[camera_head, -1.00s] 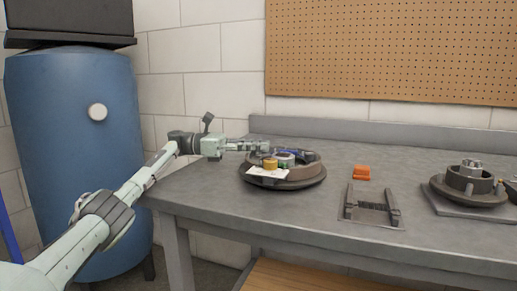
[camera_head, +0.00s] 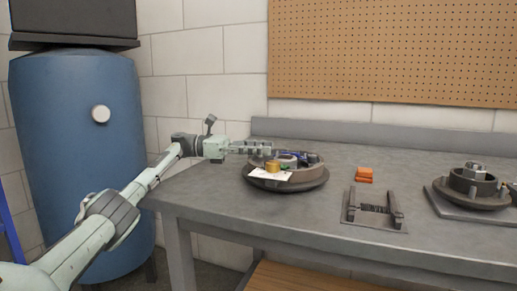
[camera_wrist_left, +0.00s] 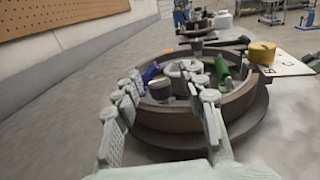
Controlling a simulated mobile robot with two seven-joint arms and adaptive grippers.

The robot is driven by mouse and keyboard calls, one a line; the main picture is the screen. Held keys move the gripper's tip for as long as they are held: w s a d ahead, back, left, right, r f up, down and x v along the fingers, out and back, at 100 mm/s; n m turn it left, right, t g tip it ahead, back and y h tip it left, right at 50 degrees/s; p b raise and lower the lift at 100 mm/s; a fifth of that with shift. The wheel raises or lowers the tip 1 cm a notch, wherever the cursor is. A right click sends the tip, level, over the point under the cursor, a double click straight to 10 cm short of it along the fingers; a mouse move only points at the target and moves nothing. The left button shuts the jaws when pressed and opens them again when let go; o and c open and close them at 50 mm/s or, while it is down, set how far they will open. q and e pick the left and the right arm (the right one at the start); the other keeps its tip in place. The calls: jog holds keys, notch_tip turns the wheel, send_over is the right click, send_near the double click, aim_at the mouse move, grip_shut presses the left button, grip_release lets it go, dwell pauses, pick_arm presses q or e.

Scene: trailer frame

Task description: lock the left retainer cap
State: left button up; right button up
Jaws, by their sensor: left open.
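A round brake assembly (camera_head: 285,183) sits on the bench's left part; its brown ring (camera_wrist_left: 175,118) fills the middle of the left wrist view. Inside are a pale hub (camera_wrist_left: 183,68), a small grey round part (camera_wrist_left: 160,89), a blue cylinder (camera_wrist_left: 151,73) and a green cylinder (camera_wrist_left: 222,68). I cannot tell which part is the left retainer cap. My left gripper (camera_head: 268,149) is over the assembly's back left side. In the left wrist view, its open fingers (camera_wrist_left: 168,92) reach over the near part of the ring, with nothing held between them. My right gripper is out of view.
A yellow part (camera_head: 272,166) and a white lettered card (camera_head: 268,176) are at the assembly's front left. An orange block (camera_head: 364,175), a dark bracket with a coil (camera_head: 375,209) and a second hub assembly (camera_head: 470,187) stand to the right. Bare bench lies between them.

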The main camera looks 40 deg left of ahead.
pick_arm(q)
jog(key=v, duration=0.6)
jog(key=shift+w+r, duration=0.1)
jog(key=shift+v, duration=0.8)
